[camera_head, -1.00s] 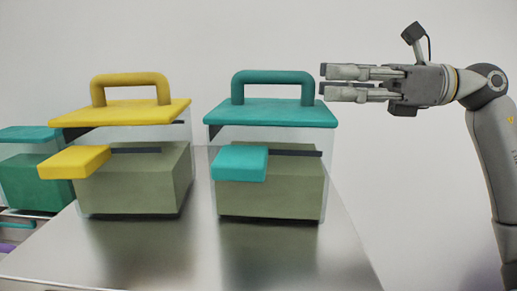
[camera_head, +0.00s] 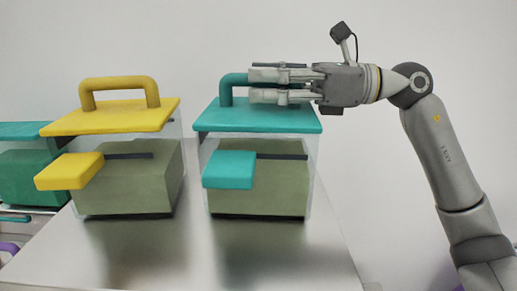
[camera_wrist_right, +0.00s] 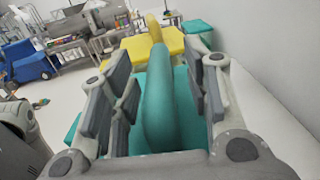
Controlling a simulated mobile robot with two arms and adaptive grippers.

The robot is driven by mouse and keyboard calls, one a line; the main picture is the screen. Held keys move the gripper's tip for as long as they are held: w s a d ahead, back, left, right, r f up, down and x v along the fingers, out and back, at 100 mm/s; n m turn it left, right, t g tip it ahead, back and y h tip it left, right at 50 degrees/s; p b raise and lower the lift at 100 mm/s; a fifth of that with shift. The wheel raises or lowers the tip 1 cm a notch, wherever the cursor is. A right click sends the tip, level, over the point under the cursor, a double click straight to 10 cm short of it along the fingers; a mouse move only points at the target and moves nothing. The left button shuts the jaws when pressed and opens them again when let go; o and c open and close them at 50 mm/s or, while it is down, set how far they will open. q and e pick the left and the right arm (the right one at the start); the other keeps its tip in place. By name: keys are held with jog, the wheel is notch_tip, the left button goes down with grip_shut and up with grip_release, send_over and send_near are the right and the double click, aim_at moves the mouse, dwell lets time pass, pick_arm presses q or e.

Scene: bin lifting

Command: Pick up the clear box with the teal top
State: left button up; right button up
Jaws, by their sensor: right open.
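The clear box with the teal top (camera_head: 258,118) stands upright on the metal table, with a teal handle (camera_head: 232,88) on its lid and a teal block on its front. An olive block shows inside it. My right gripper (camera_head: 252,87) is at the handle's height, in front of much of it in the head view. In the right wrist view, the teal handle (camera_wrist_right: 158,95) lies between the open fingers of the right gripper (camera_wrist_right: 155,105), with gaps on both sides. The left gripper is not in view.
A similar box with a yellow top (camera_head: 110,117) stands to the left on the table (camera_head: 150,255). A green box (camera_head: 28,178) is farther left. The table's front is clear. In the wrist view, a blue object (camera_wrist_right: 28,65) and cluttered shelves stand in the background.

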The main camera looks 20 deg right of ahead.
jog(key=shift+d, duration=0.1)
grip_shut()
jog(key=shift+r, duration=0.15)
dwell(0.3)
jog(key=shift+r, duration=0.1)
